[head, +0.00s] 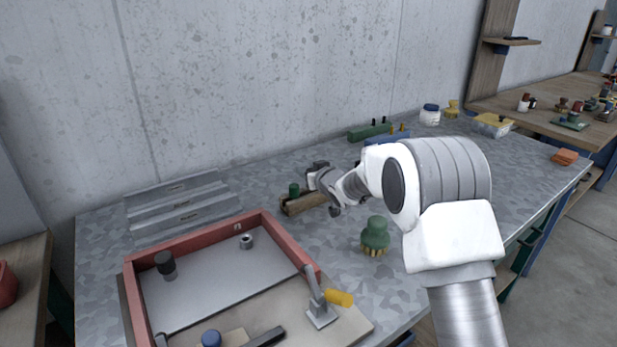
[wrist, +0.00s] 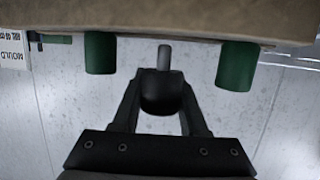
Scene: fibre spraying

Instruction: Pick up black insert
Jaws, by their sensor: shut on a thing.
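A black insert (wrist: 163,96) with a grey pin (wrist: 163,57) sits between the fingers of my gripper (wrist: 161,104) in the wrist view. The fingers are shut on it. In the head view my gripper (head: 318,180) is over the wooden block (head: 305,204), and the held insert cannot be made out clearly. In the wrist view the wooden block (wrist: 190,18) spans the top edge, with two green inserts (wrist: 100,53) on it. One green insert (head: 293,189) also shows in the head view. I cannot tell whether the held insert still touches the block.
A green brush (head: 375,236) stands right of my gripper. Grey stepped racks (head: 182,205) lie by the wall.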

